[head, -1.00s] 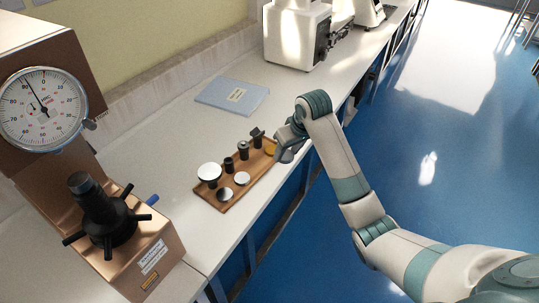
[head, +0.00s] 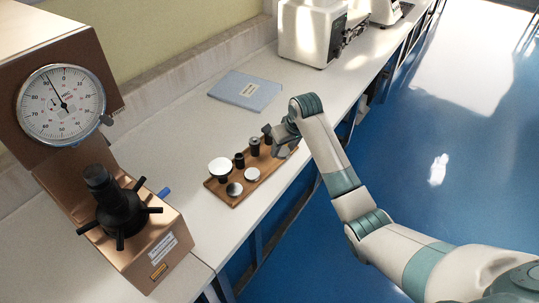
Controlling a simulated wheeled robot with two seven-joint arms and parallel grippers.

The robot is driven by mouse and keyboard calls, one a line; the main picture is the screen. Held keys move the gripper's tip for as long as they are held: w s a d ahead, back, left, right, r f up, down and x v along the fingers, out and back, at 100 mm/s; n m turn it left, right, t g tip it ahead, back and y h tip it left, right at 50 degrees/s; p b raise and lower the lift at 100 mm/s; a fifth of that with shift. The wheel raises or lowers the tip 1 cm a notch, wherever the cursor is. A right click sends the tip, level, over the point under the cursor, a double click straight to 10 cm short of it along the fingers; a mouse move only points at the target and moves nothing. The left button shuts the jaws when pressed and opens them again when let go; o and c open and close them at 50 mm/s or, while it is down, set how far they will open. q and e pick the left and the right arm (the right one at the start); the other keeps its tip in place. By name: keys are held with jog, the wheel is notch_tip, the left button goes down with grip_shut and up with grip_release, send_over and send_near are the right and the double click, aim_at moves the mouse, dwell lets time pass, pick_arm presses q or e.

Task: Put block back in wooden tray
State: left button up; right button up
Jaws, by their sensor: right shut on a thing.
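The wooden tray (head: 270,168) lies on the white bench top and carries several small parts. My right gripper (head: 281,147) is over the far right end of the tray, pointing down and left. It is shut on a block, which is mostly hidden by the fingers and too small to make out. I cannot tell whether the block touches the tray. On the tray are a large white-topped round anvil (head: 221,165), two flat discs (head: 252,174) (head: 234,189), and dark upright parts (head: 239,160) beside the gripper. My left gripper is not in view.
A copper-coloured hardness tester (head: 120,220) with a dial (head: 61,105) stands at the left. A blue-grey booklet (head: 245,90) lies behind the tray. A white machine (head: 310,32) stands farther along the bench. The bench's front edge runs close to the tray, with blue floor beyond.

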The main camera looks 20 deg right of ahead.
send_over(268, 161)
jog(key=s, duration=0.1)
jog(key=f+p, duration=0.1)
jog(key=f, duration=0.2)
jog(key=shift+s+f, duration=0.2)
jog(key=shift+f+p, duration=0.6)
jog(key=shift+f, duration=1.45)
jog(key=shift+f, duration=0.1)
jog(key=o, duration=1.4)
